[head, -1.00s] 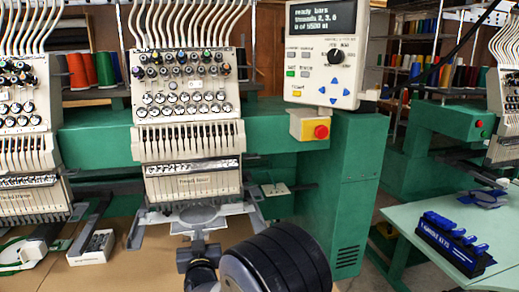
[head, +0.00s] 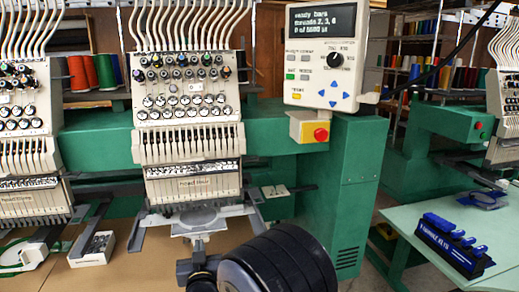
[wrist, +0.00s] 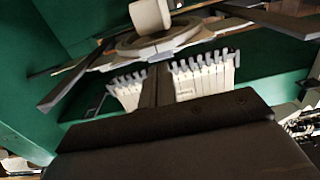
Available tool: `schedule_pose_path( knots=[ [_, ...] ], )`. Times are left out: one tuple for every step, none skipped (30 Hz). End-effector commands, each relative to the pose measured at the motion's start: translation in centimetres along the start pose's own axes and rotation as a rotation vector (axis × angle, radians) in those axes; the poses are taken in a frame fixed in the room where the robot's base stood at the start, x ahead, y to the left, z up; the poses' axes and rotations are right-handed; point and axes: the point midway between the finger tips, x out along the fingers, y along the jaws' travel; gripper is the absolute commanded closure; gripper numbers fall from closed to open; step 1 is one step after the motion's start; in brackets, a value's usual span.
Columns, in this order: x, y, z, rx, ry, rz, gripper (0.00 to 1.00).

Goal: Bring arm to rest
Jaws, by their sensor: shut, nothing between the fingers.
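My gripper (wrist: 157,75) shows in the wrist view as a narrow dark grey piece standing above my broad dark wrist body; its fingers are together with nothing between them. In the head view my gripper (head: 199,246) is small and grey, partly behind my black rounded arm link. It appears in front of the middle embroidery head (head: 190,185), below a round grey hoop plate (head: 199,216). A ring-shaped plate (wrist: 155,42) also shows beyond the gripper in the wrist view. I cannot tell the exact gap between them.
A green machine column (head: 345,200) with a control panel (head: 322,55) and a red stop button (head: 321,134) stands to the right. A pale green table (head: 440,225) holds a blue-and-black rack (head: 452,243). A small white box (head: 92,248) lies at left on the brown surface.

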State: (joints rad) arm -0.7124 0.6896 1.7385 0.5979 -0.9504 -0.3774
Motion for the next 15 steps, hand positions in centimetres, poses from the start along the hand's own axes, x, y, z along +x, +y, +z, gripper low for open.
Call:
schedule_pose_path(
  knots=[
    [-1.0,-0.1,-0.1,-0.001,-0.003,-0.002,1.00],
    [-1.5,-0.1,-0.2,0.000,-0.002,-0.002,1.00],
    [-2.3,-0.1,-0.2,-0.001,-0.002,-0.002,1.00],
    [-2.9,-0.1,-0.1,-0.001,-0.003,-0.002,1.00],
    [-3.4,-0.1,-0.2,-0.001,-0.002,-0.001,1.00],
    [-4.2,-0.1,-0.1,-0.001,-0.003,-0.002,1.00],
    [-4.7,-0.1,-0.2,-0.001,-0.002,-0.003,1.00],
    [-5.3,-0.1,-0.2,-0.001,-0.003,-0.003,1.00],
    [-6.1,-0.1,-0.2,-0.001,-0.002,-0.002,1.00],
    [-6.7,-0.1,-0.2,-0.001,-0.003,-0.003,1.00],
    [-7.3,-0.1,-0.2,-0.002,-0.003,-0.002,1.00],
    [-8.1,-0.1,-0.1,-0.002,-0.004,-0.003,1.00],
    [-8.7,-0.1,-0.1,-0.002,-0.003,-0.003,1.00],
    [-9.2,-0.1,-0.1,-0.001,-0.003,-0.003,1.00],
    [-9.9,-0.1,-0.1,0.000,-0.002,-0.002,1.00]
  ],
)
